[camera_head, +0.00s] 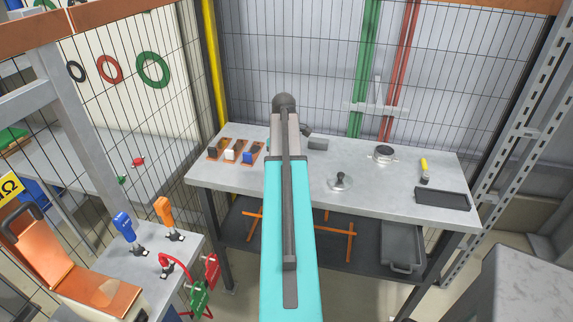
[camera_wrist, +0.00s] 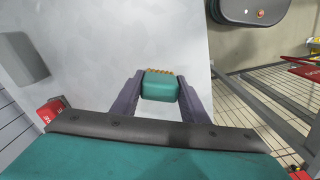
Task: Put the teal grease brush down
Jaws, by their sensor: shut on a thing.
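The teal grease brush (camera_wrist: 160,86) is a small teal block with orange bristles along its far edge in the wrist view. My gripper (camera_wrist: 160,92) is shut on it, with one dark finger on each side. A plain pale grey surface lies behind the brush in the wrist view; its distance from the brush cannot be told. In the head view my teal arm reaches over the grey worktable (camera_head: 385,202) and hides my gripper and the brush.
The worktable bears a brown tray (camera_head: 213,158) of small blocks, a knobbed metal disc (camera_head: 340,183), a round metal fitting (camera_head: 384,153), a yellow-handled tool (camera_head: 425,168) and a black tray (camera_head: 442,198). Bare tabletop shows between them. Wire mesh stands behind.

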